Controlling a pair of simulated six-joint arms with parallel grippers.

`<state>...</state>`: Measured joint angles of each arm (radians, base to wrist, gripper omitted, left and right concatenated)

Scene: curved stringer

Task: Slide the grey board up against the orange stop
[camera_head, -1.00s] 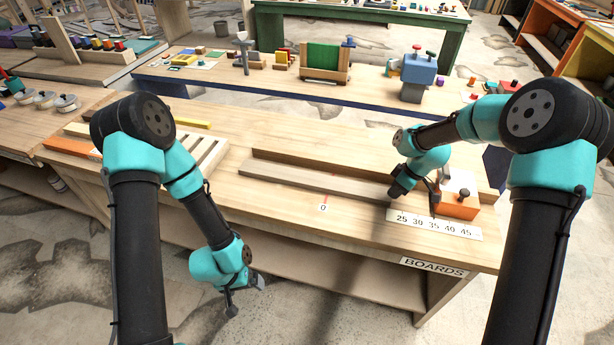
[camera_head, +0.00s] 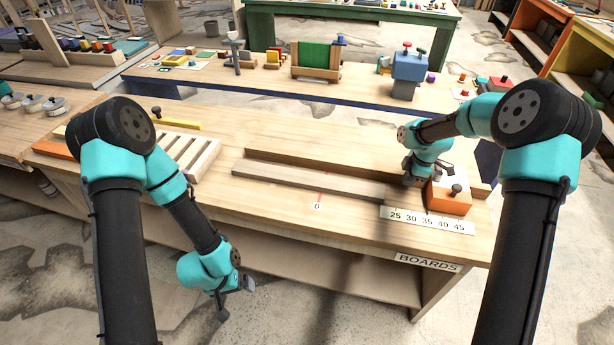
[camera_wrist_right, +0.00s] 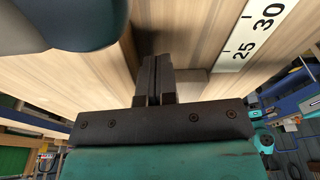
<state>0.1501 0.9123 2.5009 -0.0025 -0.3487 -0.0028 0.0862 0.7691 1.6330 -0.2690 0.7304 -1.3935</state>
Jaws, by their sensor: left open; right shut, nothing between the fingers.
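The long grey board (camera_head: 310,183) lies on the bench along the front of a wooden fence, its left end in plain sight. Its right end is close to my right gripper, and bare bench shows between it and the orange stop (camera_head: 449,200). My right gripper (camera_head: 410,181) is shut and empty, low beside the stop's left side, and partly hidden by its own wrist. Its closed fingers show in the right wrist view (camera_wrist_right: 155,80), near a greyish edge that may be the board. My left gripper (camera_head: 237,302) is open and empty, hanging in front of the bench.
The wooden fence (camera_head: 300,163) runs behind the board. A white scale strip (camera_head: 428,221) lies at the front right, with a red zero mark (camera_head: 319,198) to its left. A slatted wooden rack (camera_head: 190,155) stands at left. The bench front is clear.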

